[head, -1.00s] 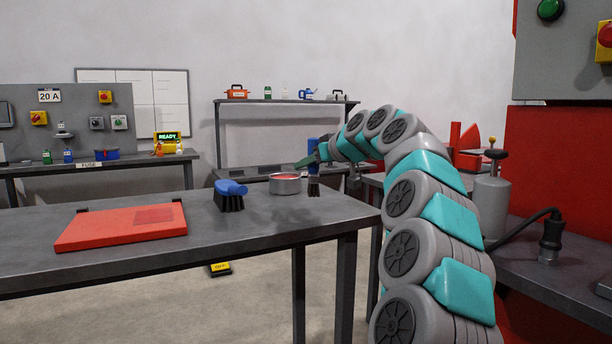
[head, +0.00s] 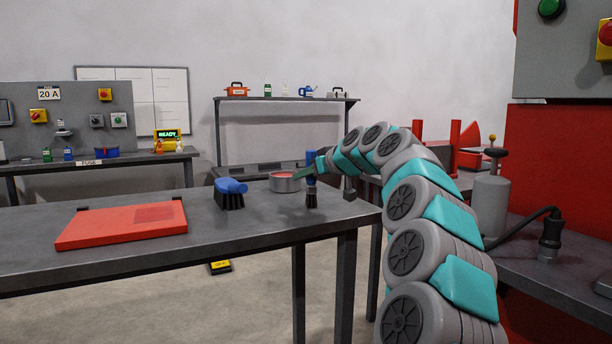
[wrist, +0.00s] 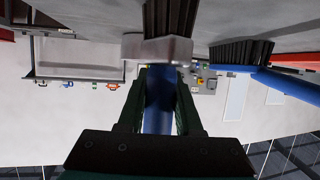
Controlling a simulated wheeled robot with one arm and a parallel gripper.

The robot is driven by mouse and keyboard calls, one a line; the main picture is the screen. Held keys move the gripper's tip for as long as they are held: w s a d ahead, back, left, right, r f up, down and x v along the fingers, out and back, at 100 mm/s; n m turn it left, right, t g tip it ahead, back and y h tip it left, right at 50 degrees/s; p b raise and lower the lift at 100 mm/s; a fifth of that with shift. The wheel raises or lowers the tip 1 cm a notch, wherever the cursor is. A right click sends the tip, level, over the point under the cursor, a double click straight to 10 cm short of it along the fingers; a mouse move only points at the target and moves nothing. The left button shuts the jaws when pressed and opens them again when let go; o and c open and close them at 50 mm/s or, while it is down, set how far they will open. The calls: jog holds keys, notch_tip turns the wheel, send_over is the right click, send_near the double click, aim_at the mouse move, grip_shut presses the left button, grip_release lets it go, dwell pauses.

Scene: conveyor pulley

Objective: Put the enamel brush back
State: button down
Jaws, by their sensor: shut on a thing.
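The enamel brush (head: 311,184) has a blue handle and dark bristles. It hangs upright, bristles down, by the far right part of the workbench (head: 270,222). My gripper (head: 306,172) is shut on its handle. In the wrist view, the blue handle (wrist: 158,108) lies between my gripper's fingers (wrist: 160,78), with a grey band and dark bristles beyond. A grey tin with red contents (head: 285,182) stands just left of the brush. I cannot tell whether the bristles touch the bench.
A larger blue brush (head: 231,191) with black bristles lies left of the tin; it also shows in the wrist view (wrist: 285,82). A flat red board (head: 122,226) lies at the left of the bench. A shelf (head: 285,99) stands behind. The front middle of the bench is clear.

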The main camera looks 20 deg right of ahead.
jog(key=shift+f, duration=0.1)
jog(key=shift+f, duration=0.15)
jog(key=c, duration=0.6)
grip_release()
jog(key=shift+r, duration=0.35)
jog(key=shift+s+d, duration=0.1)
jog(key=shift+s, duration=0.2)
jog(key=b+v, duration=0.1)
jog(key=v, duration=1)
jog(key=shift+s, duration=0.2)
